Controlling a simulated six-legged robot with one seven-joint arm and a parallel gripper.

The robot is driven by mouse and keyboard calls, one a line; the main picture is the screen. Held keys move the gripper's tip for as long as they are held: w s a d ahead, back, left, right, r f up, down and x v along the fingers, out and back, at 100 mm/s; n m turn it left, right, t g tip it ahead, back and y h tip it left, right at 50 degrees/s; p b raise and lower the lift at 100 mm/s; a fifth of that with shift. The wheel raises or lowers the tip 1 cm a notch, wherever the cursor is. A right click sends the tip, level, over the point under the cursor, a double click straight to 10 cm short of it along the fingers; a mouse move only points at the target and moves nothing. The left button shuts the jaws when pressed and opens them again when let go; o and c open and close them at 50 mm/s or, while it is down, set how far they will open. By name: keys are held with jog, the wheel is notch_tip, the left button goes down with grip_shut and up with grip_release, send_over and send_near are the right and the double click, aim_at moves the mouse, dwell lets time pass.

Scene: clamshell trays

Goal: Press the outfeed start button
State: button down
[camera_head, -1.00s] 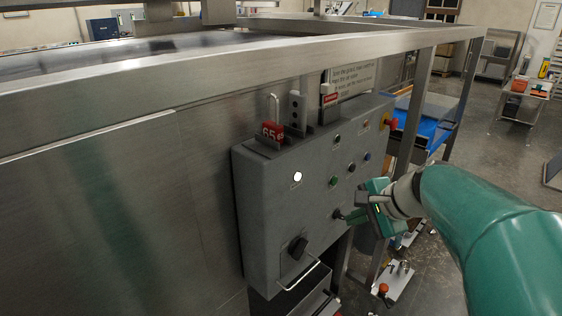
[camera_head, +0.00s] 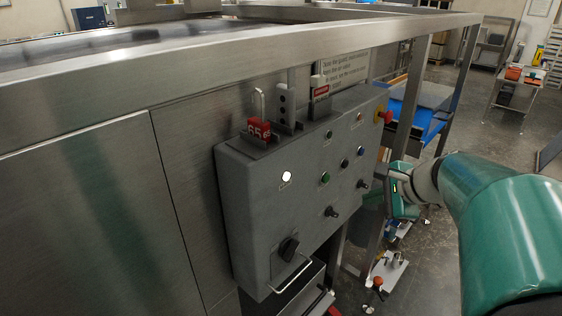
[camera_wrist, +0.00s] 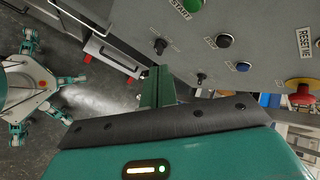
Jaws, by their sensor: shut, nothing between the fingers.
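The grey control panel (camera_head: 262,215) hangs on the steel machine frame. Its green button (camera_head: 325,178) sits mid-panel; the wrist view shows a green button (camera_wrist: 189,4) at the top edge beside a label reading START. I cannot read the word outfeed on any label. My gripper (camera_head: 400,200) is right of the panel's right edge in the head view, its fingertips unclear there. In the wrist view, the shut green fingers (camera_wrist: 156,88) point toward the panel's lower edge, below a black knob (camera_wrist: 160,46) and apart from the green button. Nothing is held.
The panel also bears a lit white button (camera_head: 286,177), a blue button (camera_head: 361,152), a black selector (camera_head: 288,249) and a red stop knob (camera_head: 384,117). A metal handle (camera_head: 297,275) juts out below. A red padlock-like tag (camera_head: 259,129) hangs above.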

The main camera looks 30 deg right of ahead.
jog(key=w+a, duration=0.2)
jog(key=w, duration=0.5)
jog(key=shift+w+a, duration=0.35)
jog(key=shift+w, duration=0.15)
dwell(1.6)
jog(key=shift+w+a, duration=0.1)
jog(key=shift+w, duration=0.2)
jog(key=shift+w+a, duration=0.15)
jog(key=shift+w, duration=0.2)
dwell(0.7)
jog(key=shift+s+d, duration=0.25)
jog(key=shift+s, duration=0.55)
jog(key=shift+s, duration=0.1)
jog(key=s, duration=0.1)
jog(key=s+d, duration=0.1)
jog(key=s, duration=0.2)
jog(key=shift+s+d, duration=0.25)
jog(key=shift+d, duration=0.1)
